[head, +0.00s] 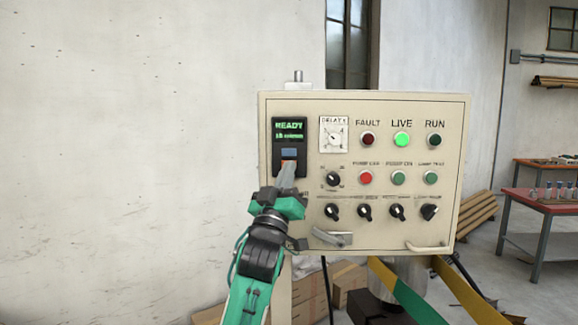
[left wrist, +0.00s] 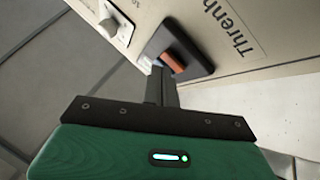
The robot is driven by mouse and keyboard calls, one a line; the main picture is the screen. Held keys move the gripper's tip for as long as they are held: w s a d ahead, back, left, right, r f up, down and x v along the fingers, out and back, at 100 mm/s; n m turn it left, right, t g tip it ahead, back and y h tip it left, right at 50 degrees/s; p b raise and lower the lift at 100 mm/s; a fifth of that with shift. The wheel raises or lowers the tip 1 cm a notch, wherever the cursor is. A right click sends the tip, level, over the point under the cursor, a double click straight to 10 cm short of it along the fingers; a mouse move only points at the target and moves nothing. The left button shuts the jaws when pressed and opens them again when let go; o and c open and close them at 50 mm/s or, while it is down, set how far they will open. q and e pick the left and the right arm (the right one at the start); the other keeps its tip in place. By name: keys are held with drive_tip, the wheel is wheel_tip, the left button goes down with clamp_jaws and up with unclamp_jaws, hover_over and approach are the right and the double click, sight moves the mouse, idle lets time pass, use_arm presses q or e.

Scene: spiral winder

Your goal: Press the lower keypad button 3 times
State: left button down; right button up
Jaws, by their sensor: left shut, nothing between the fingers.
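The keypad is a black unit (head: 276,160) on the left of the cream control panel, under a green READY display (head: 289,129). A blue button (head: 289,153) shows on it just above my fingertips. In the left wrist view the black keypad housing (left wrist: 192,51) holds an orange button (left wrist: 171,62), which the fingers mostly hide in the head view. My left gripper (head: 287,168) is shut and empty, its fingertips at the keypad's lower part. In the left wrist view the fingertips (left wrist: 158,70) reach the orange button's edge; I cannot tell whether they touch it. My right gripper is out of view.
The panel (head: 390,235) also carries a dial (head: 333,135), indicator lamps with LIVE lit green (head: 402,140), a red button (head: 365,178), several black knobs and a lever handle (head: 333,238). Cardboard boxes (head: 345,280) lie below. The space left of the panel is clear.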

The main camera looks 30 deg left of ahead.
use_arm(q)
drive_tip(key=shift+w+a, duration=0.25)
drive_tip(key=shift+w, duration=0.1)
idle(0.4)
idle(0.3)
drive_tip(key=shift+s+d, duration=0.45)
drive_tip(key=shift+s, duration=0.25)
drive_tip(key=s+d, duration=0.1)
drive_tip(key=s, duration=0.1)
drive_tip(key=s+d, duration=0.1)
drive_tip(key=s, duration=0.1)
drive_tip(key=shift+s+d, duration=0.1)
drive_tip(key=shift+d, duration=0.2)
idle(1.4)
